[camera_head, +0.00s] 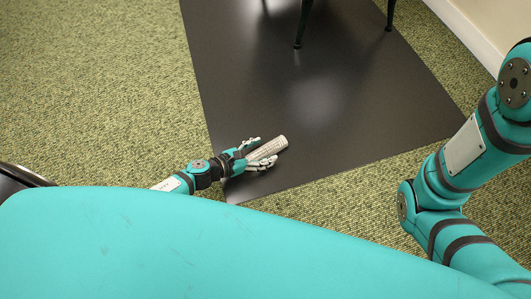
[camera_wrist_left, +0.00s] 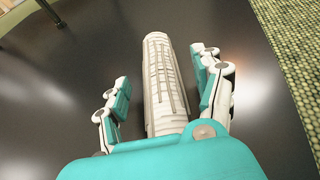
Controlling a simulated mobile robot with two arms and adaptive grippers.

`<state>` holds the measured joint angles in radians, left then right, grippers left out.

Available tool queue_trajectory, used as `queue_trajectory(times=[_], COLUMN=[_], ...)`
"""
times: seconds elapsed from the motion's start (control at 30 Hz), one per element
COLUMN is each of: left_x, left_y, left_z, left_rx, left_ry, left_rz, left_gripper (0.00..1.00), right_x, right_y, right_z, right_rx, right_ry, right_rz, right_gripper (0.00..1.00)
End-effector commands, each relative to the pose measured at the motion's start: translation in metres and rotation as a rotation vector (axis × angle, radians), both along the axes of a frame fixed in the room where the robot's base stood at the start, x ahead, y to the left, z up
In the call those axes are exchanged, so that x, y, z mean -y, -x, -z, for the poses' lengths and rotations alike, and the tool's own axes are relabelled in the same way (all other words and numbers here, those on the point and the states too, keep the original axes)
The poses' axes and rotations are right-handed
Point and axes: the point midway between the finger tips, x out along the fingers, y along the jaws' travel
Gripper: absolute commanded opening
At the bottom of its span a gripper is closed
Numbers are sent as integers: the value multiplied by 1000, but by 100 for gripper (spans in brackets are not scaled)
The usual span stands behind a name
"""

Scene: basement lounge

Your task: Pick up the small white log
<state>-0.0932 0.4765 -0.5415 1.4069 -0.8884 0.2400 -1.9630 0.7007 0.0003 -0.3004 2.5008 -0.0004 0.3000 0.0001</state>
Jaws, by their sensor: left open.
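The small white log (camera_head: 270,148) lies on the dark mat near its front left part. In the wrist view the log (camera_wrist_left: 163,80) shows grey-brown bark marks and runs away from the palm, between the two fingers. My left gripper (camera_head: 258,151) is open around the log, with one finger on each side. In the wrist view the left gripper (camera_wrist_left: 160,95) shows a visible gap between the log and each finger. The log's near end is hidden by the palm. My right gripper is not in view; only my right arm shows.
The dark mat (camera_head: 340,85) lies on green carpet (camera_head: 100,90). Dark furniture legs (camera_head: 303,25) stand on the mat at the back. A white baseboard (camera_head: 465,30) runs along the wall at the upper right. The mat right of the log is clear.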

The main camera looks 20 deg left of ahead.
Motion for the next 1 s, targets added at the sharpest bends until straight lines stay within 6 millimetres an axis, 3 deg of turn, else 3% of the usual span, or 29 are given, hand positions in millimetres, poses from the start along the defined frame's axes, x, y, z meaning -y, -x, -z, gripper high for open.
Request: queue_trajectory(times=[0.3, 0.8, 1.0], left_x=[4, 4, 4], left_y=[-5, -4, -5], left_z=[2, 2, 2], left_rx=[-1, 0, 1], left_ry=[-1, 0, 1], left_rz=[0, 1, 1], left_gripper=[68, 3, 3], right_x=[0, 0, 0], right_y=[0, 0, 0], right_z=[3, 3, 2], right_rx=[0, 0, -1], right_ry=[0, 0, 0], right_rz=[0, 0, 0], right_gripper=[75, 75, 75])
